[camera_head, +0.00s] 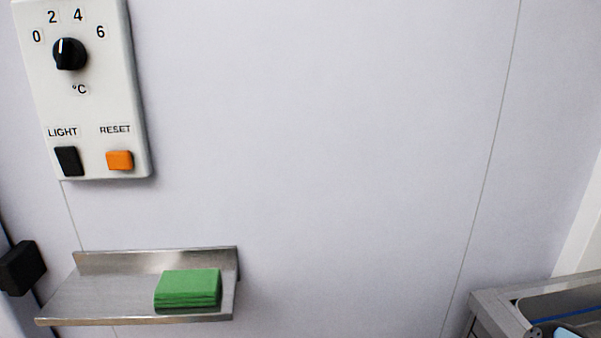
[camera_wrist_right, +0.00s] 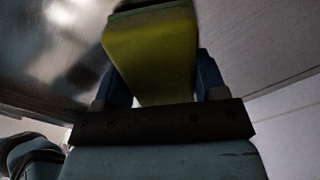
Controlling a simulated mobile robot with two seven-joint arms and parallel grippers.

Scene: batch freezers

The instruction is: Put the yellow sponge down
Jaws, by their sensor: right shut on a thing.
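The yellow sponge (camera_wrist_right: 150,50) is in the right wrist view, between the two dark blue fingers of my right gripper (camera_wrist_right: 158,75). The gripper is shut on it. A shiny metal surface (camera_wrist_right: 60,50) lies beyond the sponge at the upper left of that view. I cannot tell whether the sponge touches it. Neither gripper shows in the head view, and the sponge is not seen there.
In the head view a steel wall shelf (camera_head: 95,298) holds a folded green cloth (camera_head: 188,287) at its right end; its left part is bare. A control panel (camera_head: 95,105) is above. A grey metal bin or cart (camera_head: 490,305) stands at lower right. A black handle (camera_head: 22,268) is at left.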

